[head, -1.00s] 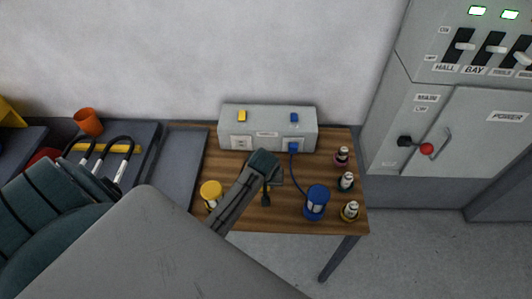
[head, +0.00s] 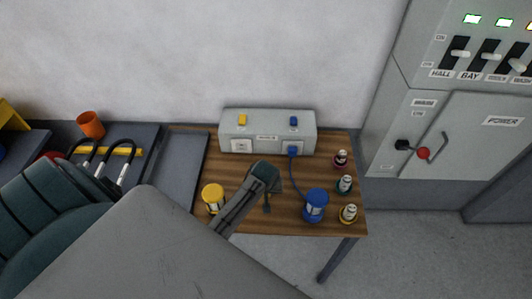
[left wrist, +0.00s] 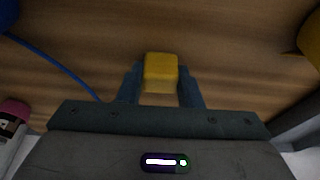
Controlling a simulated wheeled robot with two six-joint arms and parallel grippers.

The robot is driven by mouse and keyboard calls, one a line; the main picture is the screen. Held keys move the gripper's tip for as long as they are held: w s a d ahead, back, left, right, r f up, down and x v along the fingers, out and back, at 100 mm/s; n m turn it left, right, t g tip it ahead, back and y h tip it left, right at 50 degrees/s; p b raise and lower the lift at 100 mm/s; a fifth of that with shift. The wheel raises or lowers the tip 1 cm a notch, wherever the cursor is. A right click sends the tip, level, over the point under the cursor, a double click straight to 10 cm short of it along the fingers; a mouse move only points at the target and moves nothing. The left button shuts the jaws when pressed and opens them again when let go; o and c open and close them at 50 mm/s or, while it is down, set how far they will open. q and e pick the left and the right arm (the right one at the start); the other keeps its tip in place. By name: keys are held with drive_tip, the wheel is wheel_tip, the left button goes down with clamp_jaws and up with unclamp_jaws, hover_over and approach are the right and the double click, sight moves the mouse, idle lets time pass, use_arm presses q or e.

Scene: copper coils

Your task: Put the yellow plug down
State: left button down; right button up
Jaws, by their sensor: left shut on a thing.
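The yellow plug (left wrist: 160,72) shows between the fingers of my left gripper in the left wrist view, with the wooden table top behind it. My left gripper (left wrist: 162,88) is shut on it. A short dark piece hangs just below the gripper there. I cannot tell whether the plug touches the wood. My right gripper is not in view.
The wooden table (head: 232,175) holds a grey socket box (head: 267,132), a yellow spool (head: 213,199), a blue spool (head: 315,206) with its cord plugged into the box, and several small bottles (head: 345,184) at the right. A grey tray (head: 182,168) lies left.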

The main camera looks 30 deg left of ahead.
use_arm(q)
drive_tip(key=c, duration=1)
unclamp_jaws()
drive_tip(key=shift+f, duration=0.1)
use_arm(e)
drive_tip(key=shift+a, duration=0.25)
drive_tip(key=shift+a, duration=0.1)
use_arm(q)
drive_tip(key=shift+r, duration=0.7)
drive_tip(key=shift+s+d+r, duration=0.1)
drive_tip(key=shift+r, duration=0.25)
drive_tip(key=b+v, duration=0.3)
drive_tip(key=v, duration=0.8)
drive_tip(key=shift+b, duration=0.3)
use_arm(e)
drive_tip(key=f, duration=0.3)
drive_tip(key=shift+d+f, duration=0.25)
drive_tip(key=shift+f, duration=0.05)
